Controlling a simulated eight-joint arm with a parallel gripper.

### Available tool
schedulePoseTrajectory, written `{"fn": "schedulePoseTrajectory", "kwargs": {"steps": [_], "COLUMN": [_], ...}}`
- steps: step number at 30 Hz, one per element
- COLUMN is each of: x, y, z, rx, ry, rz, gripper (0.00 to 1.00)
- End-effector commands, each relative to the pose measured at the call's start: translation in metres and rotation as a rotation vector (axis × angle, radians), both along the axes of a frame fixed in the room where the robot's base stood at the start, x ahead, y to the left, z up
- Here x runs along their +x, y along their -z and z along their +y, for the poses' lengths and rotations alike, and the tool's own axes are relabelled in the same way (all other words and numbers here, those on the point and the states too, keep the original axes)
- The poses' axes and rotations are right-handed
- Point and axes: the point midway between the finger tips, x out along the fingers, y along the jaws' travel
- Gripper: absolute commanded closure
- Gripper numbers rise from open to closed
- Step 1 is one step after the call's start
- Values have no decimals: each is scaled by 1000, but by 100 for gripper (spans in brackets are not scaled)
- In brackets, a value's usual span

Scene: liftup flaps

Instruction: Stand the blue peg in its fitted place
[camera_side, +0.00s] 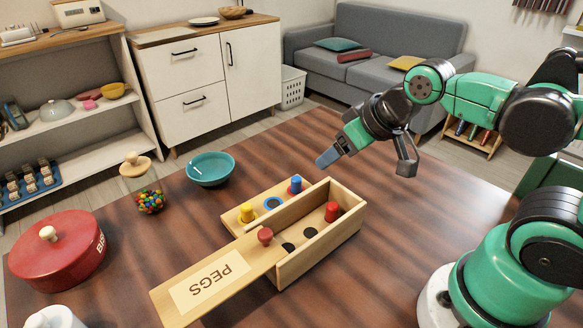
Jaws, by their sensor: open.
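The blue peg (296,184) stands upright at the right end of a light wood board (262,193) behind the box; a bit of red shows around its base. To its left on the board is an empty blue ring (273,203), and beyond that a yellow peg (247,213) stands upright. My gripper (364,166) is open and empty, in the air above and to the right of the blue peg. Its fingers are spread wide and apart from the peg.
The wooden box (320,246) stands in front of the board, with a red peg (332,211) and dark round holes inside. Its lid (205,284), marked PEGS and with a red knob, sticks out to the left. A teal bowl (210,169), candy jar (142,190) and red pot (58,250) stand leftward.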

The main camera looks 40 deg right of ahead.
Motion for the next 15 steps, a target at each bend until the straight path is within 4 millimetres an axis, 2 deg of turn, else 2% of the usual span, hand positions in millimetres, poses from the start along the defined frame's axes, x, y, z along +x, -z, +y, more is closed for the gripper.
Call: {"fn": "schedulePoseTrajectory", "kwargs": {"steps": [8,11,15], "x": [2,8,26], "y": [-1,-3,-3], "z": [0,0,1], "rx": [-3,-13,-35], "ry": [-4,-19,-63], "rz": [12,55,173], "gripper": [35,35,35]}}
